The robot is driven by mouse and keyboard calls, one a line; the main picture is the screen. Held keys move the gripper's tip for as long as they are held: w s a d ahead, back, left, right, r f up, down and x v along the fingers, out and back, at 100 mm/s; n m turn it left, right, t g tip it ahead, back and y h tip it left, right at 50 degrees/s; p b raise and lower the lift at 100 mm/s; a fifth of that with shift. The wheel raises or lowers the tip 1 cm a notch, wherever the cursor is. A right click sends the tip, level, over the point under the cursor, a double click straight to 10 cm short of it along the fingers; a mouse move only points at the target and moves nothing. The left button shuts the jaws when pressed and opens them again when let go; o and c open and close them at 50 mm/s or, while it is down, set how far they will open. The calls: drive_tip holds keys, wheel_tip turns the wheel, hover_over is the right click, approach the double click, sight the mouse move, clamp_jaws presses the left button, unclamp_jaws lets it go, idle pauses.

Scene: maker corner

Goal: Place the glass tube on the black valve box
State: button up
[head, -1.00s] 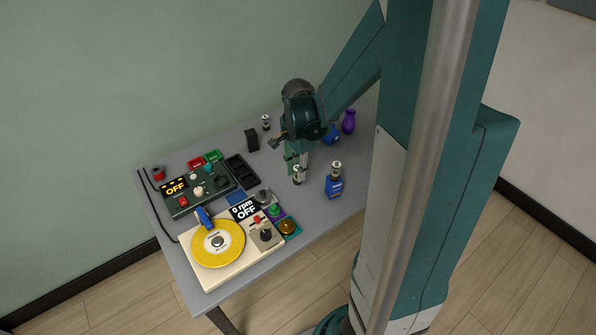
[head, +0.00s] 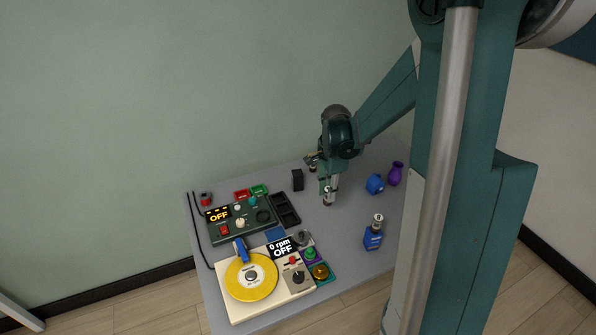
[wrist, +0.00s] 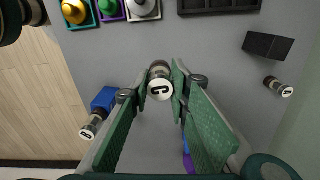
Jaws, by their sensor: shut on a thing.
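My gripper (head: 328,192) is shut on a small glass tube (head: 328,199) with metal end caps. The tube is upright in the head view. In the wrist view its marked end cap (wrist: 160,88) shows between the fingertips. The black valve box (head: 297,180) stands upright on the table, to the left of and behind the gripper; it is at the upper right of the wrist view (wrist: 268,45). The gripper is beside it, not over it. Whether the held tube touches the table is unclear.
A second tube (wrist: 279,87) stands close to the black box. A blue box (head: 373,238) bears another tube (head: 378,219). A blue object (head: 375,184) and a purple vase (head: 396,173) are at right. A black tray (head: 285,210), control panel (head: 241,220) and turntable (head: 251,277) lie left.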

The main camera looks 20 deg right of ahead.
drive_tip(key=w+r+p, duration=0.3)
drive_tip(key=w+p, duration=0.1)
drive_tip(key=w, duration=0.8)
drive_tip(key=w+a+r+m+p, duration=0.1)
drive_tip(key=w+r+p, duration=0.2)
drive_tip(key=w, duration=0.9)
drive_tip(key=shift+w+r+p, duration=0.15)
drive_tip(key=shift+r+p, duration=0.05)
drive_tip(key=shift+p, duration=0.15)
drive_tip(key=shift+f, duration=0.1)
approach(298, 172)
drive_tip(key=shift+a, duration=0.15)
drive_tip(key=shift+f, duration=0.1)
drive_tip(key=shift+f, duration=1.75)
drive_tip(key=shift+f, duration=0.15)
